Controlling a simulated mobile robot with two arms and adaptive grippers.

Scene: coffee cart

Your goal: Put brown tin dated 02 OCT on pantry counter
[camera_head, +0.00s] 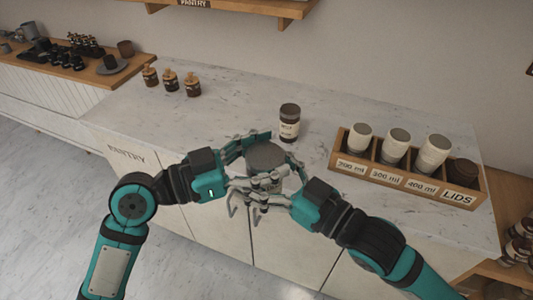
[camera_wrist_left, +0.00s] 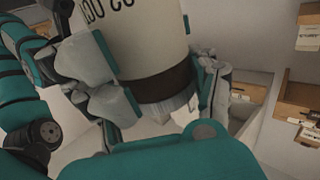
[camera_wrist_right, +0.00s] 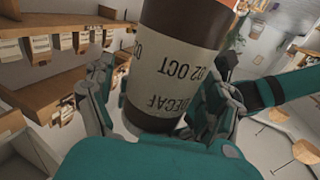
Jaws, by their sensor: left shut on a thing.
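The brown tin (camera_head: 266,157) with a dark grey lid is held up between my two grippers, in front of the counter. In the right wrist view the tin (camera_wrist_right: 172,72) shows a cream label reading DECAF and 02 OCT. The left wrist view shows the tin's label (camera_wrist_left: 140,42) with its dark band below. My left gripper (camera_head: 271,150) is shut on the tin. My right gripper (camera_head: 256,184) has its fingers on either side of the same tin and looks open around it. The pale marble pantry counter (camera_head: 225,118) lies beyond both grippers.
Another brown tin (camera_head: 289,122) with a cream label stands on the counter just behind the grippers. A wooden cup and lid rack (camera_head: 400,177) is at the right.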

